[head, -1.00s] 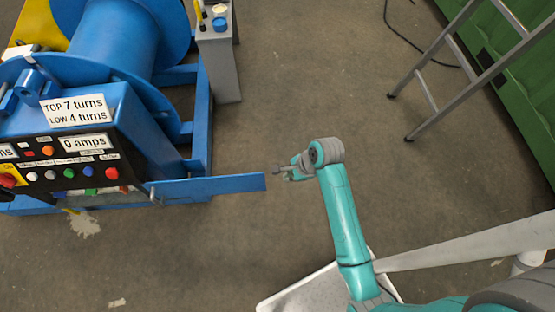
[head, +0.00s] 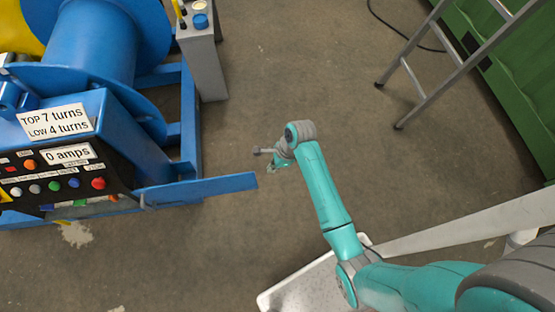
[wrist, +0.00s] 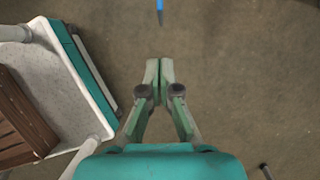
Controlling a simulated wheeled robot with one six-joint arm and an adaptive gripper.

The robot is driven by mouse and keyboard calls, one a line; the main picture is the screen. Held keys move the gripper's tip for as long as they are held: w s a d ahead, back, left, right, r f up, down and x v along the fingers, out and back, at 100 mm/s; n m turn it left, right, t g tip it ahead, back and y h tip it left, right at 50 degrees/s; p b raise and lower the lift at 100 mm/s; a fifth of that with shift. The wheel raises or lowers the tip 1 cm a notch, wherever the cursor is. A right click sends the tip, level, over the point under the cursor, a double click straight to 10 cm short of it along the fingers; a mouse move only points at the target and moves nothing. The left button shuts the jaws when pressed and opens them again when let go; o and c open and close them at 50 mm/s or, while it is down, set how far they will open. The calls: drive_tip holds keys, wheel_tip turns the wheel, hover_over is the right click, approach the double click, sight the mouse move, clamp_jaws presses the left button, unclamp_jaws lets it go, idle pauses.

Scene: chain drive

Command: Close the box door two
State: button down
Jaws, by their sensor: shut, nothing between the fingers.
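The blue box door (head: 205,189) is a flat panel swung open from the lower right of the blue control box (head: 118,130), sticking out to the right. Its edge shows as a thin blue strip in the wrist view (wrist: 160,10), ahead of my fingertips. My gripper (head: 271,170) is just right of the door's free end, with a small gap in the picture. In the wrist view my gripper (wrist: 159,66) has its fingers together and empty. The inside of the box behind the door is mostly hidden.
A grey pedestal (head: 203,65) with a blue button stands behind the box. A metal ladder (head: 430,75) leans at the upper right by a green container (head: 505,95). The brown floor between door and ladder is clear.

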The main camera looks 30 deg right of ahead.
drive_tip(key=shift+w+a+f, duration=0.1)
drive_tip(key=shift+w+a, duration=0.15)
drive_tip(key=shift+a, duration=0.4)
drive_tip(key=shift+w+a, duration=0.2)
drive_tip(key=shift+a, duration=0.5)
drive_tip(key=shift+w+a+f, duration=0.1)
drive_tip(key=shift+w+a, duration=0.15)
drive_tip(key=shift+a, duration=0.4)
